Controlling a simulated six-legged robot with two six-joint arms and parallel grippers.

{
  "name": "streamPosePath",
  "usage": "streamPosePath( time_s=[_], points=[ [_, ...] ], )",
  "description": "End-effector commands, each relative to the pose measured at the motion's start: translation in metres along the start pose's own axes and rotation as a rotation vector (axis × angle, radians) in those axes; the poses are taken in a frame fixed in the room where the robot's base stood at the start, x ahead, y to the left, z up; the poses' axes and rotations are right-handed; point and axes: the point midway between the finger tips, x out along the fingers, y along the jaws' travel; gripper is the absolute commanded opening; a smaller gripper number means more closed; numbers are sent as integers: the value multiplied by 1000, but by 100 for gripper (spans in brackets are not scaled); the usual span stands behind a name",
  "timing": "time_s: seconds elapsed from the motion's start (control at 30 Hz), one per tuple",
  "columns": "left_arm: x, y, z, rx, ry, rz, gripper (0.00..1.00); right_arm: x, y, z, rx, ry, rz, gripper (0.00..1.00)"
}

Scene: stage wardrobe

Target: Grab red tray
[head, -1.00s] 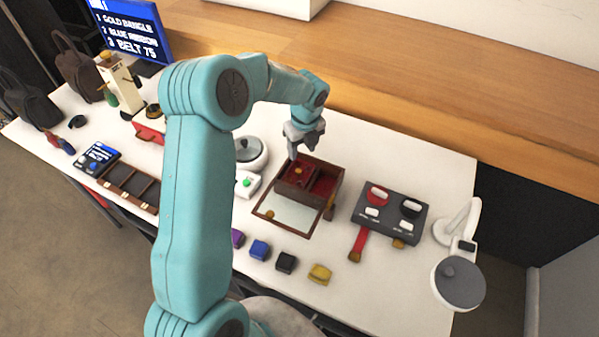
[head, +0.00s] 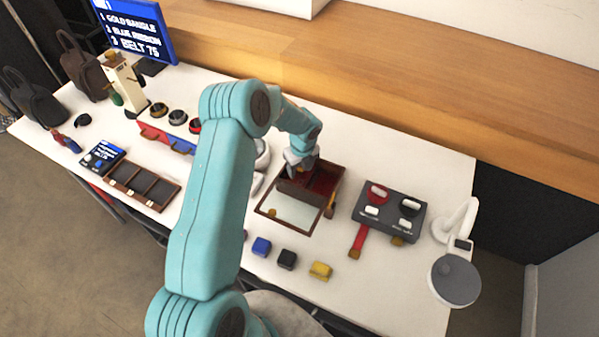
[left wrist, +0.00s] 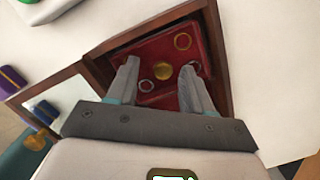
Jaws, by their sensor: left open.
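In the head view my left gripper (head: 300,164) is over the box and hides part of the tray. My right gripper is out of view.
A grey panel (head: 385,225) with red and black items stands right of the box. Blue, black and yellow blocks (head: 287,259) lie in front. A white lamp (head: 456,280) is at the right edge. A compartment tray (head: 142,187) lies at left.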

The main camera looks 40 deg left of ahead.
Motion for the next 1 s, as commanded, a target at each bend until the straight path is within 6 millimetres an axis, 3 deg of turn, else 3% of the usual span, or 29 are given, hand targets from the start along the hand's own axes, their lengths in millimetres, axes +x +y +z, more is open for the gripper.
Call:
streamPosePath(
  time_s=[0.03, 0.17, 0.2, 0.5, 0.67, 0.87, 1.0],
  points=[
    [0, 0, 0, 0, 0, 0, 47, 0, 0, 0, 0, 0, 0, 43],
    [0, 0, 0, 1, 0, 0, 5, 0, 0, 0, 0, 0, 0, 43],
    [0, 0, 0, 1, 0, 0, 0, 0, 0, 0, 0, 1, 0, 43],
    [-1, 0, 0, 1, 0, 0, 0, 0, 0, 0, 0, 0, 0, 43],
    [-11, 0, 2, 1, -2, -2, 0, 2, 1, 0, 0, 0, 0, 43],
    [-49, -1, 7, 0, -5, -5, 0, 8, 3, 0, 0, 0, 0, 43],
    [-89, -1, 12, -1, -5, -6, 0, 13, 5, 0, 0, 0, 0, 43]
  ],
)
